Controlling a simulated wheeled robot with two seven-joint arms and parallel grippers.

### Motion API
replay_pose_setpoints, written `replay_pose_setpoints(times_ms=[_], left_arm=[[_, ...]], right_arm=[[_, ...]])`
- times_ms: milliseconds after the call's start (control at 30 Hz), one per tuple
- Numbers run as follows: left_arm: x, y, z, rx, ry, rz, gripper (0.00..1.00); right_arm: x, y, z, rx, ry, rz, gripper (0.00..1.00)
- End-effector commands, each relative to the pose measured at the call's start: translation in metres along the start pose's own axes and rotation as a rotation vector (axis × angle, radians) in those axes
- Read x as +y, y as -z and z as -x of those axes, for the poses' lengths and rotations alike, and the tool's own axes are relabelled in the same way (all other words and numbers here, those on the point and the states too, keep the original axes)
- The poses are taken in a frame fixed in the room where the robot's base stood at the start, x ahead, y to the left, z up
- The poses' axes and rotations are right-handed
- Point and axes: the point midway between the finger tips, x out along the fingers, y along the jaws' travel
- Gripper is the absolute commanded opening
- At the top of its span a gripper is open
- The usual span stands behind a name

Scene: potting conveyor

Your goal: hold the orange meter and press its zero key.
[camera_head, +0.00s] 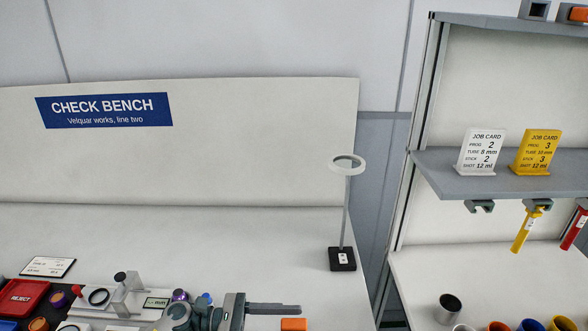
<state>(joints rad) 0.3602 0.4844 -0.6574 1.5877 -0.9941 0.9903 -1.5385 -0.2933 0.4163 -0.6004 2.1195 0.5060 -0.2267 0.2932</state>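An orange block (294,324) shows at the bottom edge, on the bench just below the tips of a gripper. It is cut off by the frame, and I cannot tell if it is the orange meter; no zero key shows. A second orange item (577,14) sits on top of the shelf unit at the upper right, partly out of frame. My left gripper (285,309) is low over the bench, its fingers pointing right. They are seen edge-on, so their gap is unclear; nothing is visible between them. My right gripper is not in view.
A ring-topped stand (343,215) rises at the bench's right end. Small instruments and a red reject tray (22,296) crowd the lower left. Job cards (481,152) stand on the right shelf (440,176), with hanging tools and cups below. The middle bench is clear.

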Motion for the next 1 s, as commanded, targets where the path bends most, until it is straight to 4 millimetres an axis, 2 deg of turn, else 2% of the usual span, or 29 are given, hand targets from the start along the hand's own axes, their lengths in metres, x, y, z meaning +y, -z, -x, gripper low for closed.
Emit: replay_pose_setpoints(times_ms=[200,400,867,1000], left_arm=[[0.0,0.001,0.039,0.001,-0.002,0.002,0.45],[0.0,0.0,0.061,0.0,0.0,0.001,0.45],[0.0,0.0,0.066,-0.001,0.0,0.0,0.45],[0.0,-0.007,0.066,-0.001,0.0,0.0,0.45]], right_arm=[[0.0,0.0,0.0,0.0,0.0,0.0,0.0],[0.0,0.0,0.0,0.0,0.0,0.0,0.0],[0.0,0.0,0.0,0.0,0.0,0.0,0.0],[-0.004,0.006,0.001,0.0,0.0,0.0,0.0]])
